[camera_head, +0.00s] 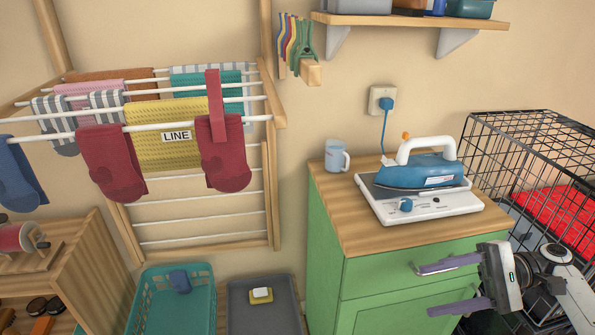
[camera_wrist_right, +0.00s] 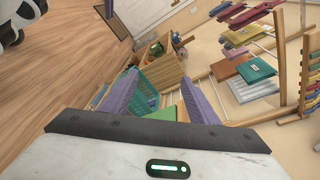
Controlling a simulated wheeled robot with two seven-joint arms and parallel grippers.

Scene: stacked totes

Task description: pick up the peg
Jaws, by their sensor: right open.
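A long red peg (camera_head: 215,108) stands upright at the front rod of the wall drying rack (camera_head: 278,110), over the right-hand red sock (camera_head: 224,158). Several coloured pegs (camera_head: 290,38) and a green clip hang on a wooden bracket (camera_head: 311,73) right of the rack. My right gripper (camera_head: 428,289) is open and empty, in front of the green cabinet, well right of and below the rack. Its two purple fingers also show spread apart in the right wrist view (camera_wrist_right: 158,82), with nothing between them close by. My left gripper is not in view.
The green cabinet (camera_head: 375,280) bears a mug (camera_head: 336,156) and a blue iron (camera_head: 412,171) on a white base. A black wire crate (camera_head: 515,125) stands at right. A teal basket (camera_head: 150,281) and grey tray (camera_head: 238,310) lie below the rack.

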